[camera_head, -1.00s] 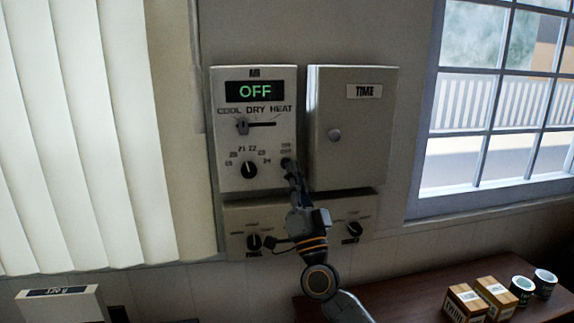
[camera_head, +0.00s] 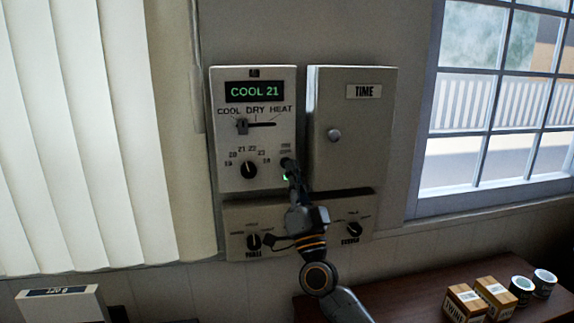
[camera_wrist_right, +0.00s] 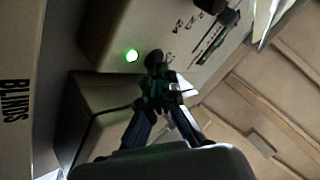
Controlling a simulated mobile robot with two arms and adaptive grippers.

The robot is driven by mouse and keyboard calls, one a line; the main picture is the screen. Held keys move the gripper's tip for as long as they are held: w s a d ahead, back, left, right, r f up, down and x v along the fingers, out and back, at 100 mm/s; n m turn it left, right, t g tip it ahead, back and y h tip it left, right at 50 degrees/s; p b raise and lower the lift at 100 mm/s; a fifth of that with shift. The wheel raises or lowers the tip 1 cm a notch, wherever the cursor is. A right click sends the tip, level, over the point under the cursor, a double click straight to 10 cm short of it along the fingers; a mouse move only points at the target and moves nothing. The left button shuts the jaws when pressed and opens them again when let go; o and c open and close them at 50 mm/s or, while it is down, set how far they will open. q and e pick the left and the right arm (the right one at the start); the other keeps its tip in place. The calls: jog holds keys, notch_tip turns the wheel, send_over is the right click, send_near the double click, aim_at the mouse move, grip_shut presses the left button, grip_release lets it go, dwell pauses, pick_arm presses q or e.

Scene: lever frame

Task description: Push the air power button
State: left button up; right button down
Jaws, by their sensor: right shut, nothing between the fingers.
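The AIR panel (camera_head: 229,142) is on the wall, and its display (camera_head: 254,92) reads "COOL 21" in green. It has a mode slider at the left under "COOL" and a temperature dial (camera_head: 248,170). My right gripper (camera_head: 287,164) is shut and empty, with its tips at the panel's lower right corner. A green light (camera_head: 286,178) glows beside the fingers. In the right wrist view the round green light (camera_wrist_right: 132,56) is lit, just left of my shut fingertips (camera_wrist_right: 156,60). Whether the tips touch the panel, I cannot tell. My left gripper is not in view.
A TIME box (camera_head: 360,140) with a round knob is right of the panel. A lower panel (camera_head: 300,222) with dials is below. Small boxes (camera_head: 465,304) and rolls (camera_head: 521,288) are on a brown table at the lower right. Blinds (camera_head: 85,130) hang at the left.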

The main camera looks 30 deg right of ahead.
jog(key=shift+s+a+f+p, duration=0.1)
jog(key=shift+s+a+p, duration=0.05)
jog(key=shift+s+p, duration=0.15)
jog(key=s+p, duration=0.1)
jog(key=s, duration=0.1)
jog(key=s+a+p, duration=0.1)
jog(key=s, duration=0.1)
jog(key=s+p, duration=0.1)
jog(key=shift+s+a, duration=0.25)
jog(key=shift+s, duration=0.15)
dwell(0.5)
